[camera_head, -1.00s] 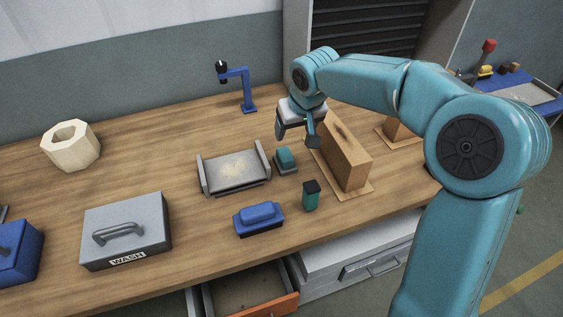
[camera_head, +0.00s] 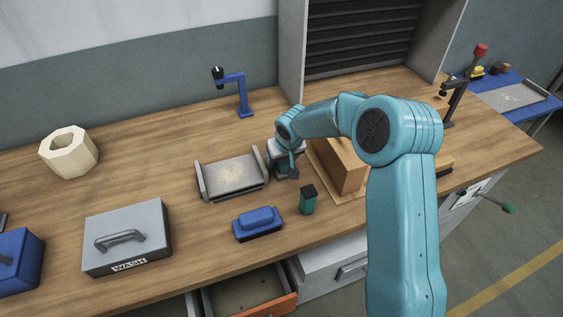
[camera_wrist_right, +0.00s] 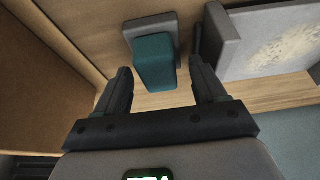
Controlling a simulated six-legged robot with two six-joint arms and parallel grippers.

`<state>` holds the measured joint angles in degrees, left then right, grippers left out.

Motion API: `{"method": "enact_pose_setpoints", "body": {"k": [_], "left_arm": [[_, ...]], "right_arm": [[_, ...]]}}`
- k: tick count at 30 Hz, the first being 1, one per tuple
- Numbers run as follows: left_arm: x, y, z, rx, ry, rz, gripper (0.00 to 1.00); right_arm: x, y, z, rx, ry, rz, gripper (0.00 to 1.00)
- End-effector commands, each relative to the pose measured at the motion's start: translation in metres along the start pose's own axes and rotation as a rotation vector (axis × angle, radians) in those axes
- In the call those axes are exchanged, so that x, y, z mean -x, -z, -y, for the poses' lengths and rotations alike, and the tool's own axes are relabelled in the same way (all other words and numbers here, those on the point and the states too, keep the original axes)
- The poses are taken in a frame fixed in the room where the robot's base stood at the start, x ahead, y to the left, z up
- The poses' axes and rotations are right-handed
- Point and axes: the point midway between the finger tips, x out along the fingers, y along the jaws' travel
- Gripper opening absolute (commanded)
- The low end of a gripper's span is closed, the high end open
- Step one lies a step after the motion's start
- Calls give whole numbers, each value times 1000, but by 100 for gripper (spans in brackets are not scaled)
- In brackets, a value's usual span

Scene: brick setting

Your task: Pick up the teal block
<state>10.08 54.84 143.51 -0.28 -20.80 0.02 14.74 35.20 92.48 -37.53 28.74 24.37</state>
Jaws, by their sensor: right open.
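The teal block (camera_wrist_right: 154,62) stands on a small grey base (camera_wrist_right: 152,28) in the right wrist view. It lies ahead of and between the two fingers of my right gripper (camera_wrist_right: 162,85), which is open with nothing gripped. My left gripper is not in view.
The grey tray (camera_head: 203,186) is close on the left, and the wooden box (camera_head: 338,165) close on the right. A WASH box (camera_head: 128,238) is further left.

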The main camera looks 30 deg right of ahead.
Motion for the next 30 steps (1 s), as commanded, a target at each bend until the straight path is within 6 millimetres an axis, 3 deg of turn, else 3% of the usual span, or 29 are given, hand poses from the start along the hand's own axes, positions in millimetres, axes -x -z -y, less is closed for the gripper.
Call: {"method": "enact_pose_setpoints", "body": {"k": [9,15,25,30], "left_arm": [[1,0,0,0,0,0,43],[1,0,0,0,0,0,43],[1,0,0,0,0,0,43],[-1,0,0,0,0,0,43]], "right_arm": [[-9,1,0,0,0,-1,70],[-9,0,0,0,0,-1,9],[-5,2,0,0,0,-3,9],[12,10,0,-1,-1,-7,9]]}}
